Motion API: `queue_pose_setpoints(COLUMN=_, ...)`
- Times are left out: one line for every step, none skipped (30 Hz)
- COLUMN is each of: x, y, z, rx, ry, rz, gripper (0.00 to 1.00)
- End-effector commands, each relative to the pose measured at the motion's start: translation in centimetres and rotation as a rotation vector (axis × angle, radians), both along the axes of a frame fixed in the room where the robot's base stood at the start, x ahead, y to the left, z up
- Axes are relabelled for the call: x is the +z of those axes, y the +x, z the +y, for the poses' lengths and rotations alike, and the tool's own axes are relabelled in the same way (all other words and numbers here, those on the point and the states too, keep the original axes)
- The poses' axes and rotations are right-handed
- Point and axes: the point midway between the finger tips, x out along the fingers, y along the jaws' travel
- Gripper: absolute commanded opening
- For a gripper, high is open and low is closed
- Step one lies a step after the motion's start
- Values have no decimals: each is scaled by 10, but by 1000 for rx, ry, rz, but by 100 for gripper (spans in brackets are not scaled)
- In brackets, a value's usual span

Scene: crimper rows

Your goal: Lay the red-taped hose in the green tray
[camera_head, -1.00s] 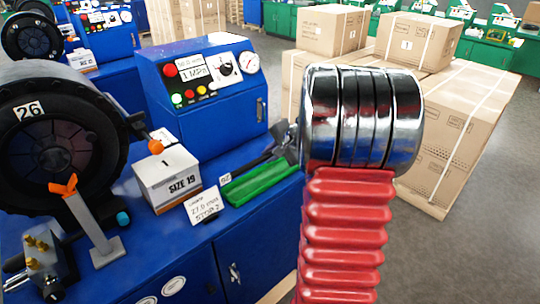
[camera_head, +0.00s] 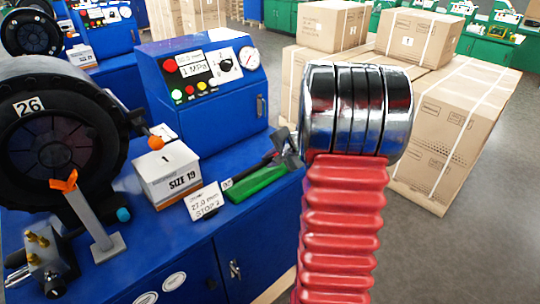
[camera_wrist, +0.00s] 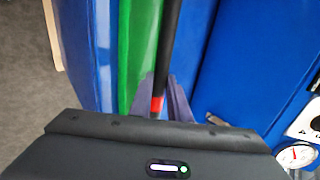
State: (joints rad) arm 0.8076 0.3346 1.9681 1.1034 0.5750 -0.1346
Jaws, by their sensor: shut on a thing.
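My gripper (camera_wrist: 161,92) is shut on the red-taped hose, a thin black hose (camera_wrist: 171,40) with a red band just at the jaws in the wrist view. In the head view my grey gripper (camera_head: 289,150) shows partly behind my red arm, and a short dark length of the hose (camera_head: 252,167) reaches left from it. The green tray (camera_head: 257,182) lies on the blue bench just in front of the hose. In the wrist view the hose runs along the right side of the tray (camera_wrist: 137,50). I cannot tell how high it is above the tray.
The blue crimper's control box (camera_head: 205,90) stands behind the tray. A white SIZE 19 box (camera_head: 168,176) and a small label card (camera_head: 205,201) stand to the left. The black crimper head (camera_head: 62,150) is further left. Cartons (camera_head: 440,120) stand on the floor at right.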

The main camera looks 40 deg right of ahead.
Motion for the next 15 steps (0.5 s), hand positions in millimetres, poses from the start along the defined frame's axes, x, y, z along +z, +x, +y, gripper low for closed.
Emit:
queue_pose_setpoints(x=-4, y=0, z=0, rx=-1, ry=1, rz=0, gripper=0)
queue_pose_setpoints(x=-7, y=0, z=0, rx=-1, ry=1, rz=1, gripper=0)
queue_pose_setpoints(x=-10, y=0, z=0, rx=-1, ry=0, rz=1, gripper=0)
queue_pose_setpoints(x=-13, y=0, z=0, rx=-1, ry=0, rz=0, gripper=0)
queue_pose_setpoints(x=-15, y=0, z=-1, rx=-2, ry=1, rz=0, gripper=0)
queue_pose_setpoints(x=-18, y=0, z=0, rx=-1, ry=-1, rz=0, gripper=0)
queue_pose_setpoints(x=-20, y=0, z=0, rx=-1, ry=-1, rz=0, gripper=0)
queue_pose_setpoints(x=-22, y=0, z=0, rx=-1, ry=0, rz=0, gripper=0)
queue_pose_setpoints(x=-24, y=0, z=0, rx=-1, ry=0, rz=-1, gripper=0)
queue_pose_setpoints(x=-26, y=0, z=0, rx=-1, ry=-1, rz=0, gripper=0)
queue_pose_setpoints(x=-27, y=0, z=0, rx=-1, ry=-1, rz=0, gripper=0)
queue_pose_setpoints(x=-28, y=0, z=0, rx=-1, ry=-1, rz=0, gripper=0)
queue_pose_setpoints(x=-29, y=0, z=0, rx=-1, ry=-1, rz=0, gripper=0)
queue_pose_setpoints(x=-29, y=0, z=0, rx=-1, ry=-1, rz=-1, gripper=0)
queue_pose_setpoints(x=-30, y=0, z=0, rx=-1, ry=-1, rz=-1, gripper=0)
